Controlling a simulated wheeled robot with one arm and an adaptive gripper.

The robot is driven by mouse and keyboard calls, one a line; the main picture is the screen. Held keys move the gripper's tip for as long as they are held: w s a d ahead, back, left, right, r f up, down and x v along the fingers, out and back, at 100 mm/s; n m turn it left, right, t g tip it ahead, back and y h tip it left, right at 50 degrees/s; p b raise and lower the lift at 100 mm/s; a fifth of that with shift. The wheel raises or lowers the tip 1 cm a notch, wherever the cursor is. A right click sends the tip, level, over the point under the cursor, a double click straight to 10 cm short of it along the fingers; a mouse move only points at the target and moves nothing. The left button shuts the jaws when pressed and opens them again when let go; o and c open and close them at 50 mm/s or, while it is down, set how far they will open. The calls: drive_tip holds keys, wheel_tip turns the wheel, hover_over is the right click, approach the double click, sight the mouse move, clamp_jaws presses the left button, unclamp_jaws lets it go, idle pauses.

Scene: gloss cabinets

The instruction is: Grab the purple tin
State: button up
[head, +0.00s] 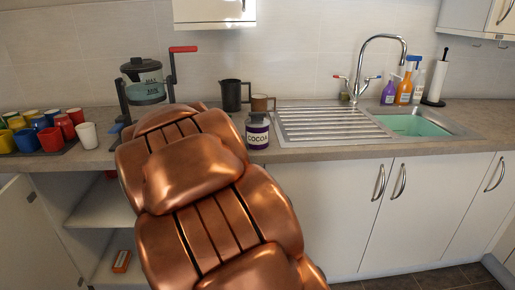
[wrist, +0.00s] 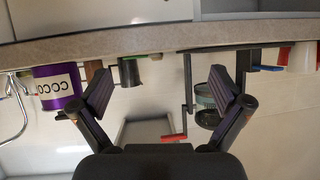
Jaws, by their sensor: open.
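The purple tin (head: 257,133) is a short can with a white "COCOA" label and a pale lid. It stands upright near the front edge of the counter, left of the sink's drainer. In the wrist view, which looks upside down, the tin (wrist: 60,92) is at the left, outside the jaws and beyond the left finger. My gripper (wrist: 163,88) is open with nothing between its fingers. In the head view my copper arm hides the gripper, and the arm's outline comes close to the tin's left side.
A dark mug (head: 232,95) and a brown mug (head: 262,103) stand behind the tin. A glass-jar appliance with a red handle (head: 145,82) is left of them. Several coloured cups (head: 55,130) fill the left counter. The metal drainer (head: 328,124) is bare.

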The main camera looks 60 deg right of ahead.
sight(255, 135)
drive_tip(key=s+d+m+g+h+b, duration=0.1)
drive_tip(key=s+d+h, duration=0.1)
drive_tip(key=d, duration=0.4)
drive_tip(key=s+d+r+m+g+h+b, duration=0.1)
drive_tip(key=s+d+m+h+b, duration=0.1)
drive_tip(key=d, duration=0.4)
drive_tip(key=s+d+r+m+g+h+b, duration=0.1)
drive_tip(key=s+d+h, duration=0.3)
drive_tip(key=d, duration=0.2)
drive_tip(key=shift+d+m+h, duration=0.15)
drive_tip(key=shift+m+h, duration=0.15)
drive_tip(key=shift+m, duration=0.1)
drive_tip(key=shift+b+x, duration=0.3)
drive_tip(key=shift+x, duration=2.85)
drive_tip(key=shift+d+r, duration=0.1)
drive_tip(key=shift+d, duration=0.55)
drive_tip(key=shift+w, duration=0.1)
drive_tip(key=c, duration=1.2)
drive_tip(key=shift+r, duration=0.1)
